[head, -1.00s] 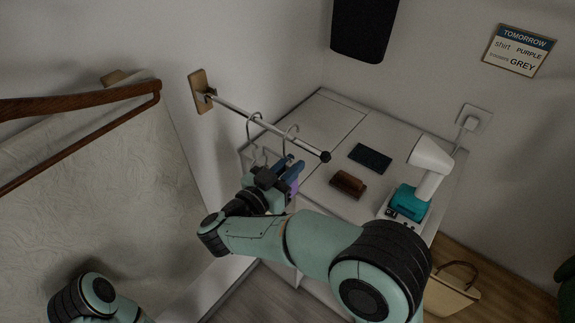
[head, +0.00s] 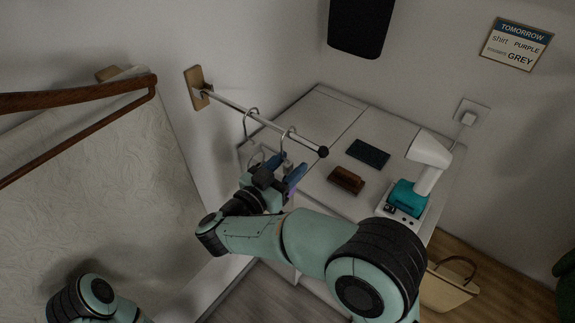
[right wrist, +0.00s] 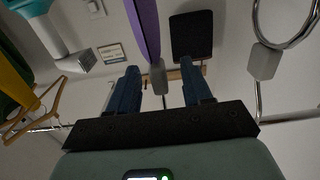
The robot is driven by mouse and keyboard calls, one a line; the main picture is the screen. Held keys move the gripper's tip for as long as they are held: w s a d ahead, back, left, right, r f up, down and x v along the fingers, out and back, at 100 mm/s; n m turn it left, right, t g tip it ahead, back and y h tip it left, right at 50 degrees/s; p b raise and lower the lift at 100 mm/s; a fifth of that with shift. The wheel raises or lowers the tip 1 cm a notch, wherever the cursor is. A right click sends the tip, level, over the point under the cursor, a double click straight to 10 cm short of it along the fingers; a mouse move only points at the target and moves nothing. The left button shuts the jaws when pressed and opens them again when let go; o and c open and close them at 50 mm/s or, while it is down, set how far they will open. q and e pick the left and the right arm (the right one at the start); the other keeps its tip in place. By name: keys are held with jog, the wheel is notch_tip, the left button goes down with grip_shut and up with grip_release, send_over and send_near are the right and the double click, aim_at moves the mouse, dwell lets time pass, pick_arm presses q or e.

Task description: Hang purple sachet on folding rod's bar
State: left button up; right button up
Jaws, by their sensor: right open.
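The folding rod's bar (head: 236,106) reaches out from a wooden wall bracket to a dark end knob. Two metal hooks hang over it. The purple sachet (head: 291,190) is mostly hidden behind my right gripper (head: 284,166) below the outer hook (head: 287,138). In the right wrist view the sachet (right wrist: 144,25) is a purple strip above a grey clip (right wrist: 158,77). The clip is between the spread blue fingers of the right gripper (right wrist: 160,88), with gaps on both sides. My left gripper is outside the view; only its arm shows.
The inner hook (head: 250,122) hangs beside the outer one; a grey clip and ring (right wrist: 284,22) show close by in the wrist view. A white cabinet top holds a brown brush (head: 346,180), a dark blue item (head: 368,153) and a white-teal device (head: 410,192). A wooden hanger (head: 90,95) is left.

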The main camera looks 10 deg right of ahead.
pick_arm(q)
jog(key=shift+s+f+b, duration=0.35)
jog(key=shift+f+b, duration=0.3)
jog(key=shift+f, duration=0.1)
pick_arm(e)
jog(key=v, duration=1.3)
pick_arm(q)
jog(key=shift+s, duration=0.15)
pick_arm(e)
jog(key=shift+s+a, duration=0.1)
jog(key=shift+s, duration=0.05)
